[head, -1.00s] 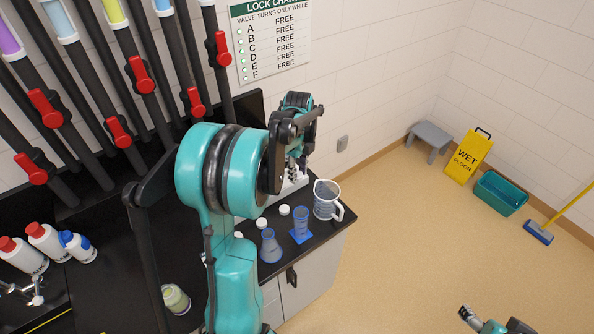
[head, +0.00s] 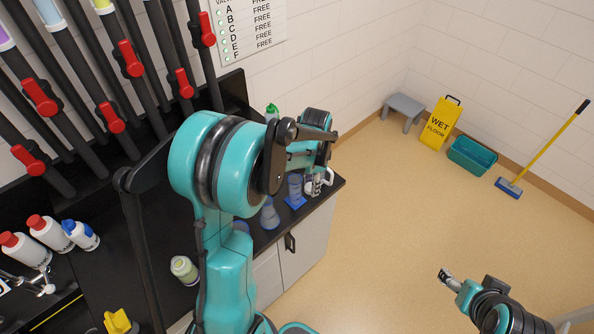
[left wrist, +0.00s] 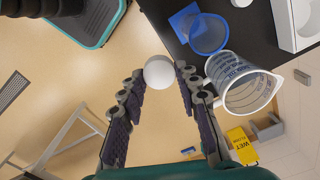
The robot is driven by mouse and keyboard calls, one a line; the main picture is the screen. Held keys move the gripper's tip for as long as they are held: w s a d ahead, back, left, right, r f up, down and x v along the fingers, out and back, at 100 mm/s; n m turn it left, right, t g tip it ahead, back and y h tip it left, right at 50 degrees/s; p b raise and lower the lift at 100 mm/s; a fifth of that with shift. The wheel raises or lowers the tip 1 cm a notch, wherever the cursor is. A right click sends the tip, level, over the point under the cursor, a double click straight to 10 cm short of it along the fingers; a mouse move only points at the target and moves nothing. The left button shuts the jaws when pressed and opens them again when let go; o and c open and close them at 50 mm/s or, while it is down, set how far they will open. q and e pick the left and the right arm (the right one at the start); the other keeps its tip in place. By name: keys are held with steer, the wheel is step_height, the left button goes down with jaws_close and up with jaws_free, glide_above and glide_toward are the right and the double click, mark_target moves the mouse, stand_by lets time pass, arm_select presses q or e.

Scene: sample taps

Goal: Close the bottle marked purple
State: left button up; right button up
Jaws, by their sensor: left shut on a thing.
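My left gripper (head: 318,184) is over the right end of the black counter, near the clear measuring jug (left wrist: 240,84). In the left wrist view its fingertips are shut on a round white cap (left wrist: 159,71), held beyond the counter edge with floor behind it. A bluish clear container (left wrist: 206,34) stands on a blue square (left wrist: 183,22) beside the jug. In the head view a bluish flask (head: 269,216) stands left of that container. I cannot make out a purple mark on any bottle. My right gripper (head: 447,276) is away over the floor; its jaws are too small to read.
Red-handled valves (head: 126,58) on dark pipes line the back wall. White bottles with red and blue caps (head: 80,235) stand at the left. A pale-green-labelled jar (head: 184,269) is near the counter front.

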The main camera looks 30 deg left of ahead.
arm_select(q)
steer(key=s+d+f+n+b, duration=0.1)
steer(key=d+f+n+b, duration=0.2)
steer(key=f+b, duration=0.4)
steer(key=s+d+f+n+b, duration=0.1)
steer(key=d+f+n+b, duration=0.3)
steer(key=f+b, duration=0.4)
step_height(320, 180, down, 4)
steer(key=shift+s+d+r, duration=0.25)
steer(key=shift+s+d, duration=0.05)
steer(key=shift+d, duration=0.55)
steer(key=shift+r, duration=0.1)
